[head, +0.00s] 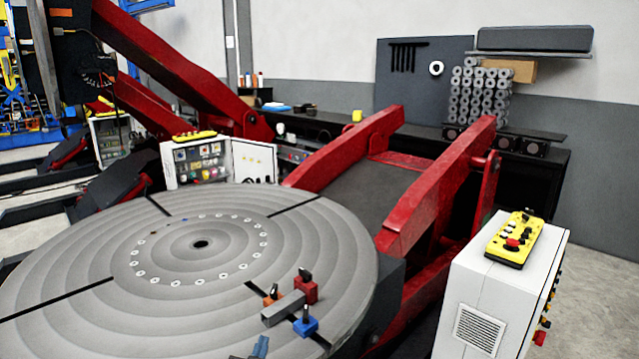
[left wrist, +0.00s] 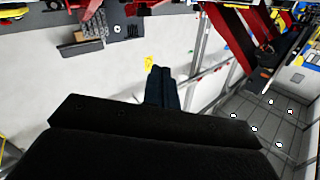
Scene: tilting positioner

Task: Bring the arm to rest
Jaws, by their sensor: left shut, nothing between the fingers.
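My left gripper (left wrist: 160,88) shows in the left wrist view as two dark fingers pressed together, with nothing between them. In the head view a small blue-grey tip at the bottom edge looks like the same gripper (head: 258,347); most of it and the arm are out of frame. It appears near the front of the round grey turntable (head: 70,275). I cannot tell its height above the turntable. A grey bar (head: 283,309) lies on the turntable with a red clamp (head: 306,290), a blue clamp (head: 306,327) and an orange clamp (head: 270,295) around it. My right gripper is not in view.
A white control cabinet (head: 480,310) with a yellow pendant (head: 515,240) on top stands at the right. Red positioner arms (head: 435,190) rise behind the turntable. A dark bench (head: 540,165) runs along the wall. Bare floor (head: 595,290) shows at far right.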

